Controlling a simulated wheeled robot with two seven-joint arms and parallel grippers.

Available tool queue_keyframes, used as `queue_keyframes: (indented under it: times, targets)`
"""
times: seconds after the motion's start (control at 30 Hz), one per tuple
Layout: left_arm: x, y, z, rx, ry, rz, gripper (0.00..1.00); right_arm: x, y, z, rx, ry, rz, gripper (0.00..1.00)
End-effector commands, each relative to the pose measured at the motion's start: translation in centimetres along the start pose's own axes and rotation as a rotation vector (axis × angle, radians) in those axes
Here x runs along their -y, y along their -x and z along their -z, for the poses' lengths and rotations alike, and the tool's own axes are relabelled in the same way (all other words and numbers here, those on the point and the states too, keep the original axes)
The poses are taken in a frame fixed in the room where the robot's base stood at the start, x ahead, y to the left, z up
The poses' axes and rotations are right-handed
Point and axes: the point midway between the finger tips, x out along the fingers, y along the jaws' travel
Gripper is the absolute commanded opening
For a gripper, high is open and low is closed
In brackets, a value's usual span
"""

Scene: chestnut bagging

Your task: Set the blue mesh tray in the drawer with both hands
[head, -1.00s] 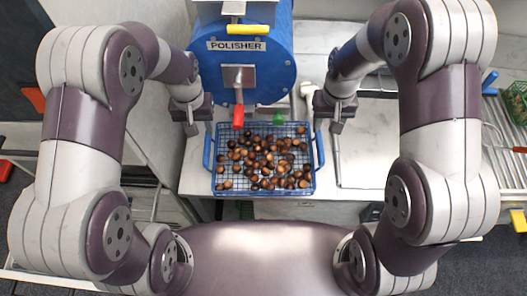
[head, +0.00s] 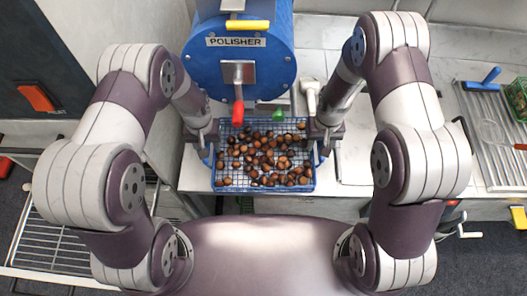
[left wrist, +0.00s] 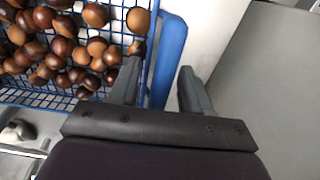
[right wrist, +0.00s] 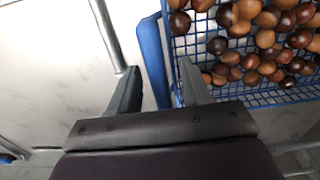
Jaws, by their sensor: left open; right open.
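The blue mesh tray (head: 264,186) is full of chestnuts and stands on the white counter below the polisher. My left gripper (head: 205,150) is open at the tray's left handle. In the left wrist view its fingers (left wrist: 155,90) stand either side of the blue handle (left wrist: 169,55). My right gripper (head: 324,150) is open at the tray's right side. In the right wrist view its fingers (right wrist: 160,88) stand either side of the other blue handle (right wrist: 153,55). The drawer cannot be made out for certain.
The blue polisher (head: 240,75) with a red handle (head: 238,113) and a green knob (head: 279,116) stands just behind the tray. A wire rack (head: 50,245) is at the lower left. A metal drainer (head: 490,140) lies at the right.

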Motion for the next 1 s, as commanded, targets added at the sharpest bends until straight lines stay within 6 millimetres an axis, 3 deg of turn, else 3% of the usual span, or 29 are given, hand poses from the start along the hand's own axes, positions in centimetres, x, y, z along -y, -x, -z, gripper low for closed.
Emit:
queue_keyframes:
  times: [0.27,0.4,1.0]
  targets:
    - [0.00,-0.06,0.04,-0.001,0.000,0.000,0.45,0.00,-0.08,0.01,0.000,0.000,0.000,0.45]
    - [0.00,-0.05,0.04,-0.001,0.000,0.000,0.00,0.00,-0.07,0.01,0.000,0.000,0.000,0.00]
    - [0.00,0.00,0.06,-0.002,0.000,0.000,0.00,0.00,-0.03,0.02,0.000,0.000,0.000,0.00]
